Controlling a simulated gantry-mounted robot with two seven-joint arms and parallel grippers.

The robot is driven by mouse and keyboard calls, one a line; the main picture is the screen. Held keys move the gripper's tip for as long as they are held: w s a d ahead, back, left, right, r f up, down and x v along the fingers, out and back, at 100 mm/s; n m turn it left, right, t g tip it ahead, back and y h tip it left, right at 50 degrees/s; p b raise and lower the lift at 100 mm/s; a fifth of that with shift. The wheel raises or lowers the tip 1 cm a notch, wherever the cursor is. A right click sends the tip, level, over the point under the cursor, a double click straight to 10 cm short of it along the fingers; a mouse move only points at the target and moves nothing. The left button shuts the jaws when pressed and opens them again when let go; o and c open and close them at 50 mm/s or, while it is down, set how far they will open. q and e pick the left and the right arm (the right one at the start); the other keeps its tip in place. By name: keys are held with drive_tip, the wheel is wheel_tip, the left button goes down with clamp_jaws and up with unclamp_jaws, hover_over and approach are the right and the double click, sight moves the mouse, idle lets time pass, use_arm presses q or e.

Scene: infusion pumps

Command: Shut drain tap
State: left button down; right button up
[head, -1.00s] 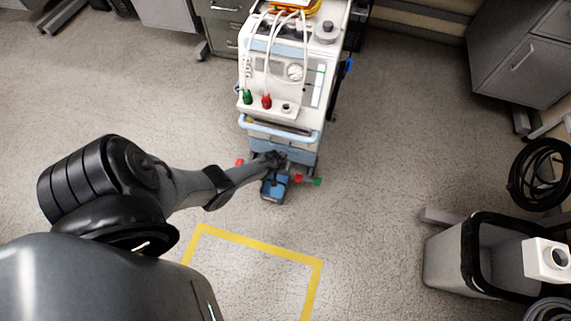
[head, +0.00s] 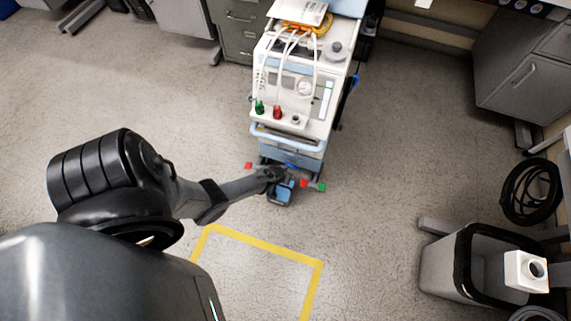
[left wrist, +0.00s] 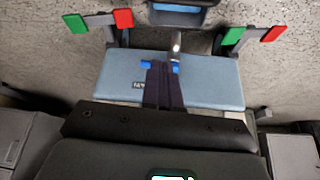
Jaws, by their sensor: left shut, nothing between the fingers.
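The white pump cart (head: 290,95) stands at the upper middle of the head view. Low on its front is a light blue box (left wrist: 215,82), with a metal spout (left wrist: 176,46) at its edge. The blue tap handle (left wrist: 174,67) shows as blue pieces on both sides of my fingertips, which hide its middle; I cannot tell if they touch it. My left gripper (left wrist: 163,68) is shut and empty there; in the head view it (head: 277,175) is at the cart's foot. A blue container (head: 281,194) sits on the floor beneath. My right gripper is not in view.
Red (head: 304,183) and green (head: 321,187) pedals stick out on brackets either side of the container. A yellow floor outline (head: 265,243) lies in front. A grey bin (head: 448,262) stands at the right. The floor between is clear.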

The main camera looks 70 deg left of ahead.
use_arm(q)
drive_tip(key=p+v, duration=0.2)
drive_tip(key=v, duration=0.1)
drive_tip(key=shift+s+d, duration=0.1)
drive_tip(key=shift+d, duration=0.1)
drive_tip(key=shift+s+d, duration=0.1)
idle(0.3)
